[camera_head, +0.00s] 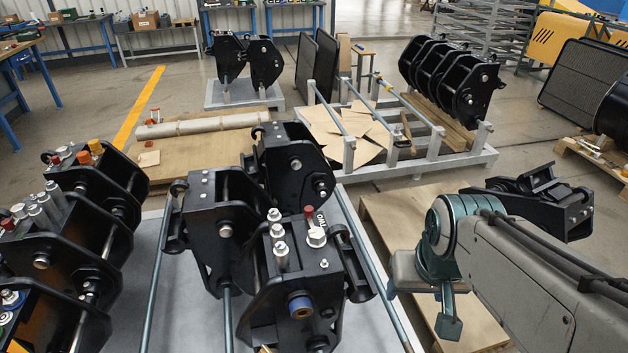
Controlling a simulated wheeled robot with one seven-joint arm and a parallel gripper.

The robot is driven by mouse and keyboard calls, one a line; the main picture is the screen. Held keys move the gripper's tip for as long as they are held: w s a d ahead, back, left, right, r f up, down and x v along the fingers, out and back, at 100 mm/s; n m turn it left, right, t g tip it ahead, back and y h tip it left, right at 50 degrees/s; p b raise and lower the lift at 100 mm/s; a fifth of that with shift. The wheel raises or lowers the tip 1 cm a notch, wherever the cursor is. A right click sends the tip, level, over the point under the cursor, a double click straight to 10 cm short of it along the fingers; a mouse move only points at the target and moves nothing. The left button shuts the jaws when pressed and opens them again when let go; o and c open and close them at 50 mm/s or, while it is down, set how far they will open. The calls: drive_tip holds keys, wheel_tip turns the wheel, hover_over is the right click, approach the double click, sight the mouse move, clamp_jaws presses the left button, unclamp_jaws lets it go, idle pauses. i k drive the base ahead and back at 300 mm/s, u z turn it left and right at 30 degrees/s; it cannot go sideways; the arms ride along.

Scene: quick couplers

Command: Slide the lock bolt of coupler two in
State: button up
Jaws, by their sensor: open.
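Black quick couplers stand in a group at the centre front on a grey table (180,320). The nearest coupler (285,290) has white and red caps on top, partly legible white lettering, and a blue-ringed pin on its front. A dark cylindrical part (355,265) runs along its right side. Another coupler (215,235) stands behind left, and one more (292,165) behind it. I cannot tell which is coupler two, nor make out its lock bolt for certain. My gripper (425,300) is open and empty, right of the nearest coupler and apart from it.
More black couplers (75,235) with coloured caps crowd the left edge. Long steel rods (375,260) flank the centre group. A black coupler (540,200) rests on a wooden pallet at right, behind my arm. A metal rack (430,160) stands farther back. Open floor lies at upper left.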

sight(309, 210)
drive_tip(key=k, duration=1.15)
drive_tip(key=u, duration=0.8)
drive_tip(key=i, duration=1.25)
drive_tip(key=z, duration=0.65)
